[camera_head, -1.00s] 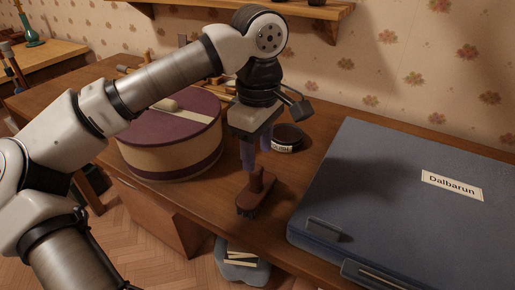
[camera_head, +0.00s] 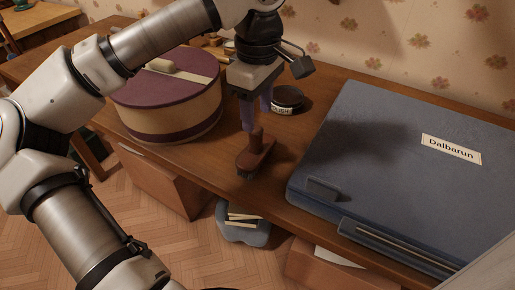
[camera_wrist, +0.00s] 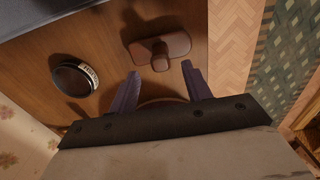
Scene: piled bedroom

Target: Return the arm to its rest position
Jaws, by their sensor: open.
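My gripper (camera_head: 257,112) points down above the wooden desk, with its purple fingers apart and nothing seen between them. In the wrist view my gripper (camera_wrist: 160,85) shows both fingers spread. A brown brush-like object with an upright handle (camera_head: 256,154) lies on the desk, just below and in front of the fingers in the head view. It also shows beyond the fingertips in the wrist view (camera_wrist: 172,47). My arm reaches in from the left over a round box.
The round purple-lidded box (camera_head: 165,122) stands left of my gripper. A small dark labelled tin (camera_head: 287,99) sits behind it. A large blue case labelled Dalbarun (camera_head: 400,150) fills the right of the desk (camera_head: 215,160). Open drawers (camera_head: 165,182) jut out below. A grey-blue bin (camera_head: 243,224) stands on the floor.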

